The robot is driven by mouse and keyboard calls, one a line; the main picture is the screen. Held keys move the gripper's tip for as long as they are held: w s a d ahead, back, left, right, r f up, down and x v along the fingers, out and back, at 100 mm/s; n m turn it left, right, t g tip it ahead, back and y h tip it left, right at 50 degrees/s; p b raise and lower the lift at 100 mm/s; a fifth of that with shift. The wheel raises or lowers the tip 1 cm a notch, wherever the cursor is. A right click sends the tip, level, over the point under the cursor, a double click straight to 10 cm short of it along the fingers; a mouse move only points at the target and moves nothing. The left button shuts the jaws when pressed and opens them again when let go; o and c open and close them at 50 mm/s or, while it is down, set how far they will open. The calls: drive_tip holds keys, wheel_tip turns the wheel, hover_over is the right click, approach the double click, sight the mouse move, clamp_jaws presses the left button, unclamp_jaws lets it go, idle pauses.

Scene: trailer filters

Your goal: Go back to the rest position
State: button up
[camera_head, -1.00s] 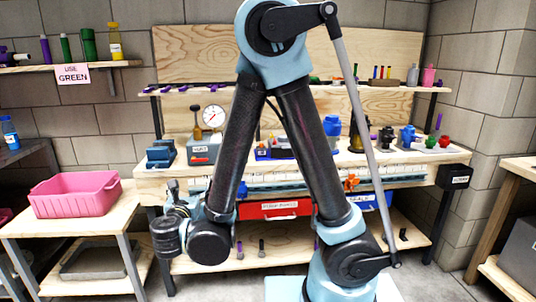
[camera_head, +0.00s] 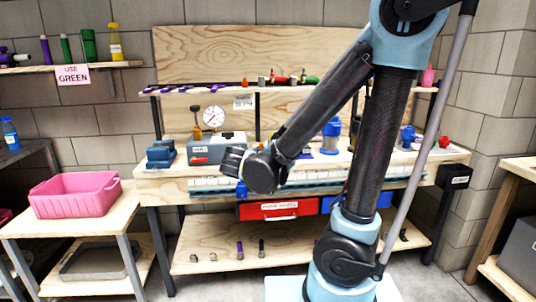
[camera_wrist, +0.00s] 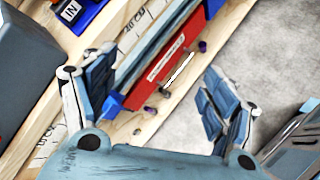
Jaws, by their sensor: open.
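My gripper (camera_wrist: 155,95) is open and empty in the wrist view, its two fingers spread wide apart. Past the fingers, that view shows the red drawer (camera_wrist: 172,55) of the workbench and the grey floor, tilted. In the head view my arm rises from its base at the lower right, bends at the top and comes down to the left. Its wrist end (camera_head: 238,162) hangs in front of the workbench's front edge; the fingers are hard to make out there.
The workbench (camera_head: 160,187) carries a grey box with a gauge (camera_head: 214,118), blue blocks and fittings. A pink bin (camera_head: 75,195) stands on a side table at left. Another table (camera_head: 520,167) is at right. Bottles stand on a wall shelf (camera_head: 120,65) marked "USE GREEN".

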drive_tip(key=s+d+f+m+g, duration=0.1)
drive_tip(key=s+d+m+g, duration=0.2)
drive_tip(key=d+m, duration=0.3)
drive_tip(key=s+d+f+m+g, duration=0.2)
drive_tip(key=d+m, duration=0.2)
drive_tip(key=d, duration=0.5)
drive_tip(key=s+d+f+m+g+y, duration=0.1)
drive_tip(key=s+d+m+y, duration=0.1)
drive_tip(key=s+m, duration=0.4)
drive_tip(key=s+d+f+m+g+y, duration=0.1)
drive_tip(key=s+d+f+m+y, duration=0.1)
drive_tip(key=s+m, duration=0.4)
drive_tip(key=shift+d+m+g+y, duration=0.3)
drive_tip(key=shift+m+g, duration=0.1)
drive_tip(key=shift+m, duration=0.1)
